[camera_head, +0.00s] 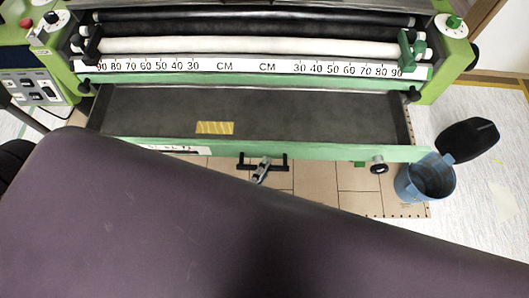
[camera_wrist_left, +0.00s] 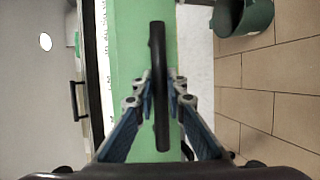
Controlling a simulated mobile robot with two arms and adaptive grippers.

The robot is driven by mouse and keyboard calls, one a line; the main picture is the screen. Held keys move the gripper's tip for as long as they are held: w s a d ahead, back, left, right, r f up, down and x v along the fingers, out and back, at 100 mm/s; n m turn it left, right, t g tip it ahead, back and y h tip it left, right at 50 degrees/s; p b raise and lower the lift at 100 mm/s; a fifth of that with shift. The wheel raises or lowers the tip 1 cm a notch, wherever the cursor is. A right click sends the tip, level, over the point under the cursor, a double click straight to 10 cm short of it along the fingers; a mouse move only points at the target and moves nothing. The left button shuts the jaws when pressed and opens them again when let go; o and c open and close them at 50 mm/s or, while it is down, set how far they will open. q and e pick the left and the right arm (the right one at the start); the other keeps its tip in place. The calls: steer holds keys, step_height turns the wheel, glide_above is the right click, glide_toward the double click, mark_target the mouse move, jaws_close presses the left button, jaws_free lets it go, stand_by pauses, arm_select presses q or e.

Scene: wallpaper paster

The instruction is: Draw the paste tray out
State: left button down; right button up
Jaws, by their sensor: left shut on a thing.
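The paste tray (camera_head: 300,111) is a wide, shallow dark grey tray with a green front panel (camera_head: 330,149). It stands well out from under the machine, with its inside exposed. A black bar handle (camera_head: 284,160) is on the middle of the front panel. My left gripper (camera_head: 263,168) is at the left part of this handle. In the left wrist view, the fingers of my left gripper (camera_wrist_left: 160,88) close from both sides on the black handle (camera_wrist_left: 158,40), with the green panel behind it. My large dark arm hides the floor in front. My right gripper is not in view.
The green machine with rollers (camera_head: 240,45) and a centimetre scale (camera_head: 240,66) stands behind the tray. A blue bucket (camera_head: 425,178) and a black object (camera_head: 466,139) are on the floor near the tray's right end. A yellow striped label (camera_head: 214,128) lies in the tray.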

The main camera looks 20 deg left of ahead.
arm_select(q)
steer(key=shift+s, duration=0.25)
steer(key=c, duration=1.9)
jaws_free()
steer(key=shift+c, duration=0.2)
steer(key=v, duration=1.2)
steer(key=shift+d+f, duration=0.1)
steer(key=shift+f, duration=0.1)
